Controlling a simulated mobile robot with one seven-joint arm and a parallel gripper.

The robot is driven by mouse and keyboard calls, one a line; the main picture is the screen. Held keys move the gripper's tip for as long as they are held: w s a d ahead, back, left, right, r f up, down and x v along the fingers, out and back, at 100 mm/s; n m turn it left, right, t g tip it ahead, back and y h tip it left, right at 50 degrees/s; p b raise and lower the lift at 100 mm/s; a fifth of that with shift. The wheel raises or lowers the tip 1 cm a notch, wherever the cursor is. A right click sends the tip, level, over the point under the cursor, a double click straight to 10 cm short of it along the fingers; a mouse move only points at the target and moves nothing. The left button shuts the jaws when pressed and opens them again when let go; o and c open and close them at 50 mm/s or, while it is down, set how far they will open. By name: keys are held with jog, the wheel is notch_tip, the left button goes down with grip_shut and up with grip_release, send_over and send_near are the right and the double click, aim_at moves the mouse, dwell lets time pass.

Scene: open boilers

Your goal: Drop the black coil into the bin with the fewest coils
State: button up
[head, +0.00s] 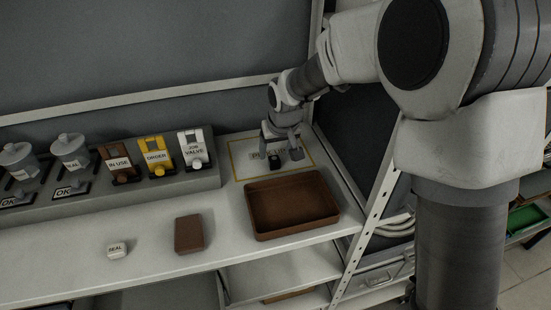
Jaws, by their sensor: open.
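My gripper (281,152) points down over a yellow-outlined area (240,172) at the back right of the shelf. Its fingers are apart. A small dark item (274,162) shows at or just below the fingers; I cannot tell whether it is the black coil or whether the gripper touches it. An empty-looking brown tray (293,207) lies in front of the gripper. No bin with coils in it can be made out.
Grey lidded units (71,151) and brown, yellow and white labelled switches (157,157) stand on a raised ledge at left. A brown block (188,233) and a white "SEAL" piece (117,250) lie on the shelf. A perforated post (367,213) stands right of the tray. A green bin (524,219) is far right.

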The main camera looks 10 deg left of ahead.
aim_at(275, 159)
jog(key=shift+p+x, duration=0.4)
jog(key=shift+x, duration=2.45)
jog(key=shift+d, duration=0.1)
grip_shut()
